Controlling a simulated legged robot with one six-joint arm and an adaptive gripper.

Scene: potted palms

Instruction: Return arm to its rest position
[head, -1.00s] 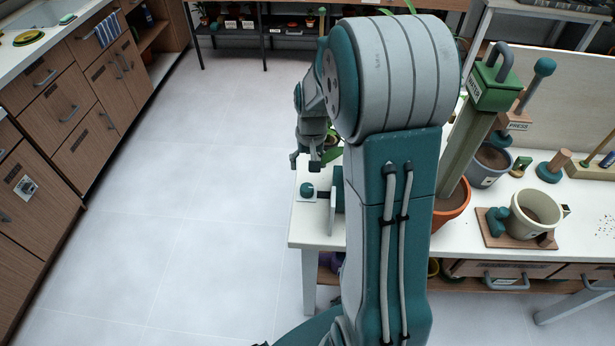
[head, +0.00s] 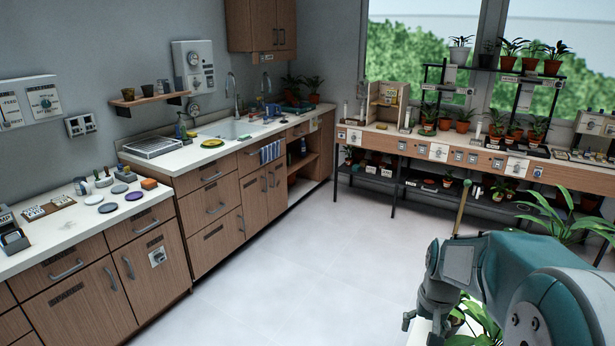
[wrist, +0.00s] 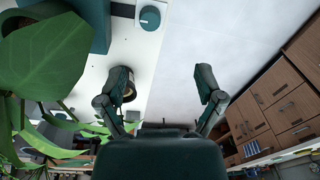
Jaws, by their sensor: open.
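My gripper (head: 422,318) hangs at the lower right of the head view, at the end of my teal and grey arm, fingers pointing down. In the wrist view my gripper (wrist: 163,82) shows two dark fingers spread apart with nothing between them. Below them are the pale edge of a white table (wrist: 132,45) and the light floor. Green palm leaves (wrist: 50,60) fill the left of the wrist view, close to the gripper. In the head view a palm (head: 565,222) rises behind my arm. The rest of my arm is cut off by the frame.
A wooden counter with a sink (head: 232,129) runs along the left wall. A long bench (head: 455,148) with potted plants stands under the window. The tiled floor (head: 300,270) between is clear. A teal knob (wrist: 150,18) sits at the table edge in the wrist view.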

